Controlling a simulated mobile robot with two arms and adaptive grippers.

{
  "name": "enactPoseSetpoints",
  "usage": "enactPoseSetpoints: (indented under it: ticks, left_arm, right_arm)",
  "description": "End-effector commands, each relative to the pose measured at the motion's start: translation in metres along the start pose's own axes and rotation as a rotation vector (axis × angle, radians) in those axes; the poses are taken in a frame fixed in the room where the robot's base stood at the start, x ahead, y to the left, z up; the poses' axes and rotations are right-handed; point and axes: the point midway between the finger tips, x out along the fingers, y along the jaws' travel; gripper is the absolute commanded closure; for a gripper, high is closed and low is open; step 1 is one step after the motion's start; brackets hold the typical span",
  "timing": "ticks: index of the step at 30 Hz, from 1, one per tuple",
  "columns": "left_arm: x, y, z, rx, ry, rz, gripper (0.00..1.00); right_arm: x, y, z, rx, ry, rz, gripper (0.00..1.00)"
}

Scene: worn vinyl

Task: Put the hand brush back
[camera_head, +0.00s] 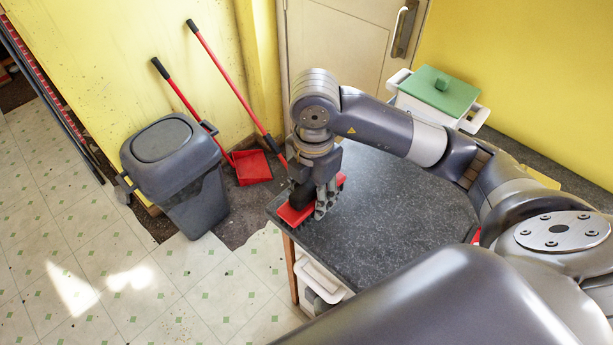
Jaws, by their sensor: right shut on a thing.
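The hand brush (294,215) is red and lies low at the left end of the dark speckled counter (385,217). My right gripper (318,203) points down from above and is shut on its middle. Red parts of the brush show on both sides of the fingers; the rest is hidden by the gripper. I cannot tell whether the brush touches the counter top. My left gripper is not in view.
A grey bin (176,167) stands on the floor to the left. A red long-handled dustpan (251,167) and a red pole lean on the yellow wall. A white container with a green lid (441,91) stands behind my arm. The counter's middle is clear.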

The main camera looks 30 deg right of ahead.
Motion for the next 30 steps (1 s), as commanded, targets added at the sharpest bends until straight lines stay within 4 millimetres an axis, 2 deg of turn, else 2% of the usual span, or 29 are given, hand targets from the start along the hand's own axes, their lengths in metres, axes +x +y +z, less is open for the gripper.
enactPoseSetpoints:
  ticks: [6, 12, 16, 23, 30]
  left_arm:
    - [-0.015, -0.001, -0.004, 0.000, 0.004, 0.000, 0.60]
    - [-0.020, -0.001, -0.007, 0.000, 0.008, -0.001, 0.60]
    - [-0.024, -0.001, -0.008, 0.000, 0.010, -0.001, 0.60]
    - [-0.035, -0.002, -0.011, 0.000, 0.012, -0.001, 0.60]
    - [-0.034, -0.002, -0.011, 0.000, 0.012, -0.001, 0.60]
  right_arm:
    - [0.000, 0.036, 0.029, 0.002, 0.000, 0.000, 0.78]
    - [0.004, 0.054, 0.042, 0.000, 0.000, 0.002, 0.78]
    - [0.011, 0.055, 0.044, -0.001, 0.000, -0.003, 0.78]
    - [0.038, 0.055, 0.044, -0.002, -0.001, 0.000, 0.78]
    - [0.041, 0.055, 0.044, -0.002, -0.001, 0.002, 0.78]
